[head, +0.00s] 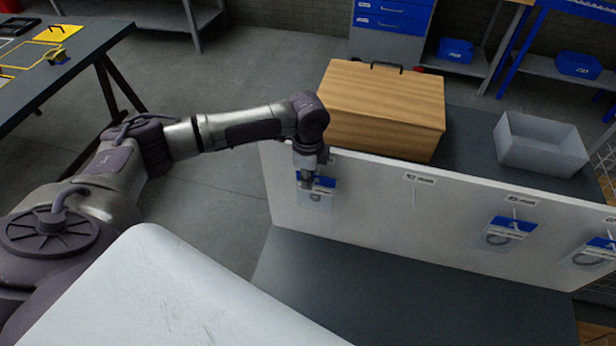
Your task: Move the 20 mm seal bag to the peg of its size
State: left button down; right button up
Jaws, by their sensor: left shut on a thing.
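My left gripper (309,181) is at the left part of a white peg board (380,205), shut on a seal bag (315,198) with a blue header and clear lower part. The bag hangs in front of the board, and the gripper partly hides its header and any peg behind it. To the right, a label (420,179) sits above a bare peg (415,196). Further right hang a second seal bag (507,232) and a third seal bag (596,253) at the right edge. The label sizes are too small to read with certainty. My right gripper is not in view.
A wooden case (385,105) with a dark handle stands behind the board. A grey open bin (540,142) stands behind it at the right. The dark surface (380,300) in front of the board is clear. A table (60,70) is at the far left.

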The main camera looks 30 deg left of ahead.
pick_arm(q)
jog(key=c, duration=1.1)
grip_release()
